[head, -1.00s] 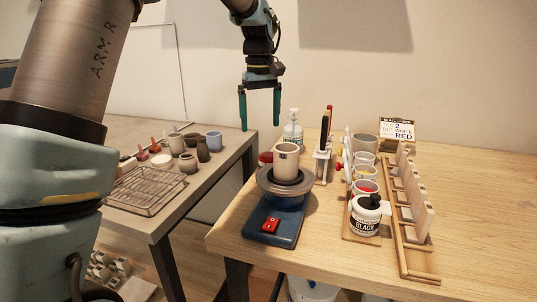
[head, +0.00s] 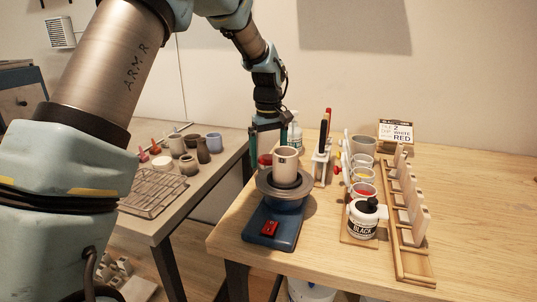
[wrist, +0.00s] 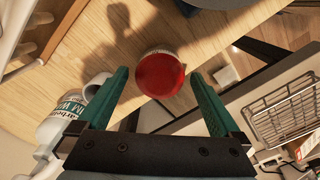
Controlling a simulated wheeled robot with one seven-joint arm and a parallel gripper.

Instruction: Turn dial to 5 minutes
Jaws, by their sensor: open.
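A round red-topped thing with a pale side, which looks like the dial (wrist: 160,75), stands on the wooden table. No minute marks can be read on it. In the head view the red dial (head: 265,160) is partly hidden behind the cup and my gripper. My gripper (head: 268,150) points down over it, behind the cup. In the wrist view my gripper (wrist: 160,78) is open, with one teal finger on each side of the red top. I cannot tell whether the fingertips touch it.
A grey cup (head: 285,162) sits on the blue pottery wheel (head: 272,239) just in front. A white bottle (wrist: 60,125) stands close beside my gripper. Tool holder (head: 321,166), paint jar (head: 362,220) and wooden rack (head: 412,262) are to the right. A wire rack (head: 150,190) is on the left table.

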